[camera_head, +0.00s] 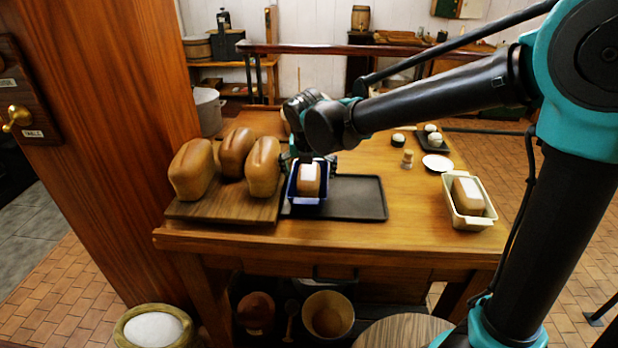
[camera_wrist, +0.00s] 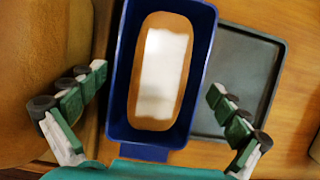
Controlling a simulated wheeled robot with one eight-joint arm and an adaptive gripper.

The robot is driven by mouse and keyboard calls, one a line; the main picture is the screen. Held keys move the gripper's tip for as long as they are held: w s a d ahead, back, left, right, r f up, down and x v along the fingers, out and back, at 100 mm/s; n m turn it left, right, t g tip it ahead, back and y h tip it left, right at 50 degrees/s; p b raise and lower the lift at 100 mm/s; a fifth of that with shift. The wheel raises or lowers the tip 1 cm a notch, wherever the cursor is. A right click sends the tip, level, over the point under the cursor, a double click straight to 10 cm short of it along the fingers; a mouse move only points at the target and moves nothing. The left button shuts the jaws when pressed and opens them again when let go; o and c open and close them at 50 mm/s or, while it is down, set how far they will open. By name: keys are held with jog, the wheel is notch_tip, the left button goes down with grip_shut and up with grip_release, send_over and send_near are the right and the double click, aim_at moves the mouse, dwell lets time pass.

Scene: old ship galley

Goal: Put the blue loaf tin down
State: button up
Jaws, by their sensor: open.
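The blue loaf tin (camera_head: 296,194) stands upright on the wooden table, at the left end of the dark tray (camera_head: 360,198). It holds a brown loaf (camera_head: 308,186) with a white patch on top. In the wrist view the tin (camera_wrist: 120,85) fills the middle, and its right side overlaps the tray's left edge (camera_wrist: 205,128). My gripper (camera_head: 311,162) is above the tin's far end in the head view. In the wrist view my gripper (camera_wrist: 158,82) is open, with one finger on each side of the tin and gaps between. The tin's underside is hidden.
A wooden board (camera_head: 225,209) with three large loaves stands close on the left. A cream tin (camera_head: 473,221) with a loaf is at the table's right edge. A white plate (camera_head: 437,163) and small items are at the back right. The tray's right part is bare.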

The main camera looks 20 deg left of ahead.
jog(key=v, duration=0.9)
jog(key=shift+s+r, duration=0.2)
